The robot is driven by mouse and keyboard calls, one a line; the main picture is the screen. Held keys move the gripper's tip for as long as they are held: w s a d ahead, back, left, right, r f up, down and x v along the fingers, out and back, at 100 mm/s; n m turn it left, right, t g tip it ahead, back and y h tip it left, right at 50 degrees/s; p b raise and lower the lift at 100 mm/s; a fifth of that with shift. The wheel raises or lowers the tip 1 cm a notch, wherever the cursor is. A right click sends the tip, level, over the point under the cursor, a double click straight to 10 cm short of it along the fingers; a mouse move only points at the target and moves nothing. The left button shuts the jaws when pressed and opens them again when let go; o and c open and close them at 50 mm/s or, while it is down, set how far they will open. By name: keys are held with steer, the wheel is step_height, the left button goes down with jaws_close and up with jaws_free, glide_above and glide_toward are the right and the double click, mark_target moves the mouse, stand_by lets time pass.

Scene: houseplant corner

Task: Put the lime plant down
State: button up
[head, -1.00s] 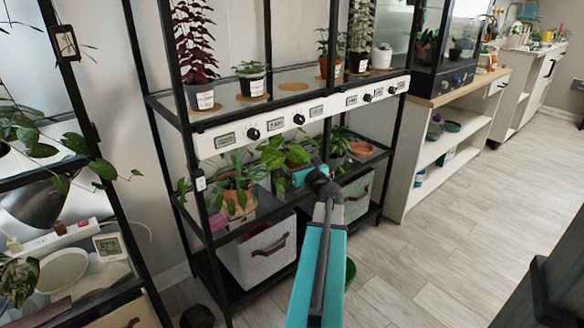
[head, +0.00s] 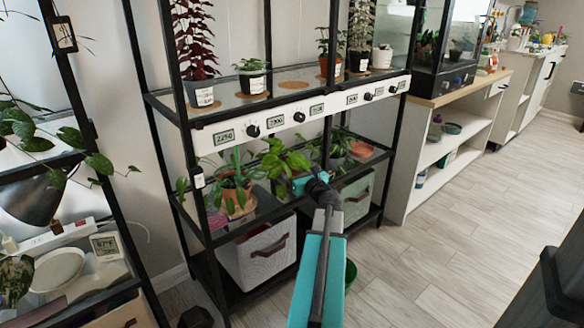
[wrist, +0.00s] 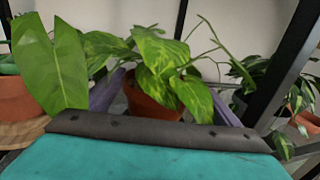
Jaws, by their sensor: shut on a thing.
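The lime plant (head: 283,160) has bright green, yellow-mottled leaves. In the wrist view its terracotta pot (wrist: 148,108) sits between the two purple-grey fingers. My gripper (wrist: 160,98) is shut on this pot, and the plant looks upright. In the head view my gripper (head: 300,184) is over the lower glass shelf (head: 268,203) of the black rack, with leaves and the teal gripper body covering the pot. I cannot tell whether the pot's base touches the shelf.
A plant in a terracotta pot (head: 232,188) stands close on the left. A plant in a grey pot (head: 339,158) and a terracotta saucer (head: 362,149) are on the right. The white control panel (head: 300,114) runs above. A grey fabric bin (head: 258,252) is below.

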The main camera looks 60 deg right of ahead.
steer(key=shift+f, duration=0.15)
steer(key=o, duration=1.2)
steer(key=shift+r, duration=0.4)
steer(key=p+v, duration=0.3)
steer(key=v, duration=0.9)
